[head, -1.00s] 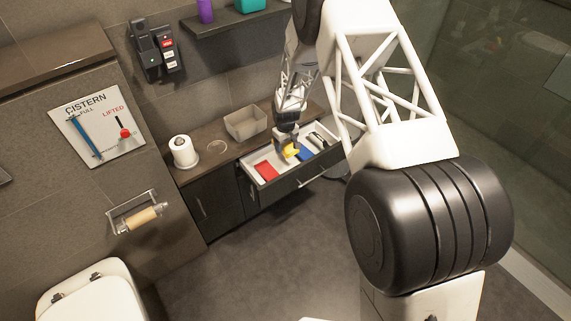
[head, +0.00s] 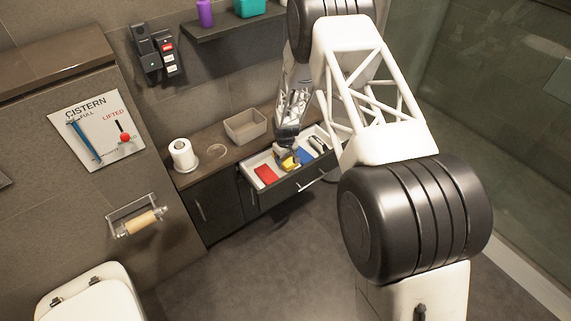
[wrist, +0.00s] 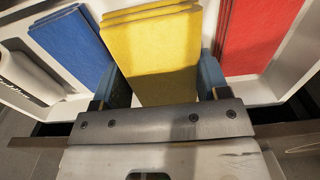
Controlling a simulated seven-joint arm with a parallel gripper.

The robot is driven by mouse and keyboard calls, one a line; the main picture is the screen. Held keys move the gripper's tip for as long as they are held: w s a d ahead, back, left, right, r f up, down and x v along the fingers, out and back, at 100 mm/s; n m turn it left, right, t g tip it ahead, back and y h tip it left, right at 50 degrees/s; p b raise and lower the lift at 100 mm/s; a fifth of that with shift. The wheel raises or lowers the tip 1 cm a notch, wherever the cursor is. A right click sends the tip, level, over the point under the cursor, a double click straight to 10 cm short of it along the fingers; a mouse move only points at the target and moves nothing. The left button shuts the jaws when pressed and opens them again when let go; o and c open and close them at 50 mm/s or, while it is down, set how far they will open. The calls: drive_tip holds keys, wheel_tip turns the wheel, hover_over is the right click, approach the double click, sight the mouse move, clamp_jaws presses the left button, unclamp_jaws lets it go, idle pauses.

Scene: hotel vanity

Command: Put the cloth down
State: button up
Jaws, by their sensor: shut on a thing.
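The yellow folded cloth (wrist: 152,50) is between the two fingers of my gripper (wrist: 166,82) in the wrist view. In the head view the cloth (head: 288,162) shows as a small yellow patch under my gripper (head: 286,151), within the open drawer (head: 281,181). A blue cloth (wrist: 76,48) lies to its left and a red cloth (wrist: 258,32) to its right in the wrist view. The red cloth (head: 265,175) and blue cloth (head: 305,155) also show in the head view. Whether the yellow cloth touches the drawer floor is unclear.
Bare drawer floor shows between the cloths.

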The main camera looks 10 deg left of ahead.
sight(286, 163)
drive_tip(key=shift+f, duration=0.1)
drive_tip(key=shift+f, duration=1.75)
drive_tip(key=shift+f, duration=0.2)
drive_tip(key=o, duration=1)
drive_tip(key=shift+r, duration=0.1)
wheel_tip(286, 163, up, 12)
drive_tip(key=shift+f, duration=0.15)
drive_tip(key=shift+r, duration=0.25)
